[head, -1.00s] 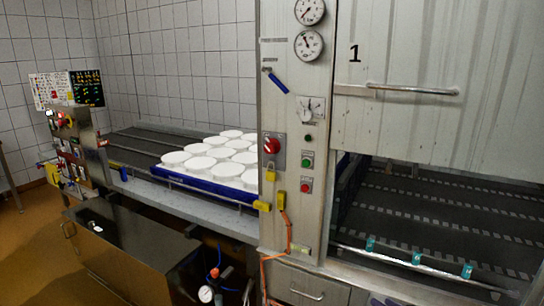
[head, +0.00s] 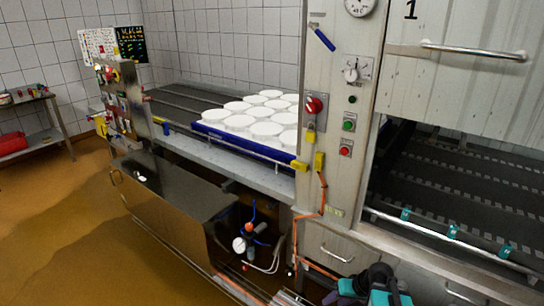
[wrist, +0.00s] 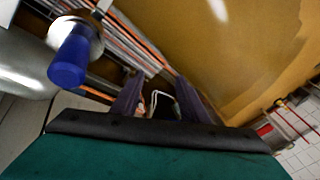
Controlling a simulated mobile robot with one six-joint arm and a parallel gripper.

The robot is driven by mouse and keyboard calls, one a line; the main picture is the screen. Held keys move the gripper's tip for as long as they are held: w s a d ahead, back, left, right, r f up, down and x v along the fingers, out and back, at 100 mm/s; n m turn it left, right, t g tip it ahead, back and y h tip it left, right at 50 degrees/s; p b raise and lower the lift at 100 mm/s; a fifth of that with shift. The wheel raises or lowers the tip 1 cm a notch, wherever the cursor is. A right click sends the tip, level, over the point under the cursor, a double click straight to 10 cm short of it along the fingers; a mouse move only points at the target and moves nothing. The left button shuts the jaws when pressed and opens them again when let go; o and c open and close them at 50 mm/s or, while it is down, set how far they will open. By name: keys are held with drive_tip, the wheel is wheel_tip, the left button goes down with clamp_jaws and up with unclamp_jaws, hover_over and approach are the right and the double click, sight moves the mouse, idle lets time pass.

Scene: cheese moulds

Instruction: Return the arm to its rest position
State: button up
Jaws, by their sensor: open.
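My gripper (wrist: 160,100) shows in the wrist view as two dark purple fingers standing apart, with nothing between them. Beyond the fingers are pipes and a stretch of floor. In the head view, dark and teal parts of my arm (head: 372,285) show low at the bottom edge, in front of the machine's lower panels.
White round moulds (head: 262,117) stand on a blue tray (head: 233,141) on the conveyor. A steel cabinet (head: 170,190) stands below. A blue cylindrical part (wrist: 70,60) is close in the wrist view's upper left. Brown floor (head: 60,235) is open at left.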

drive_tip(key=shift+s+a+f+g+h, duration=0.85)
drive_tip(key=shift+s+a+g+h, duration=0.65)
drive_tip(key=shift+s+a+h, duration=0.85)
drive_tip(key=s+f+g, duration=0.3)
drive_tip(key=s+f, duration=0.6)
drive_tip(key=s, duration=0.3)
drive_tip(key=s+f+g, duration=0.2)
drive_tip(key=s+f, duration=0.6)
drive_tip(key=s, duration=0.5)
drive_tip(key=shift+a+f+g, duration=0.35)
drive_tip(key=shift+a+g, duration=0.05)
drive_tip(key=shift+w+y, duration=0.1)
drive_tip(key=shift+y, duration=0.15)
drive_tip(key=shift+c, duration=1.1)
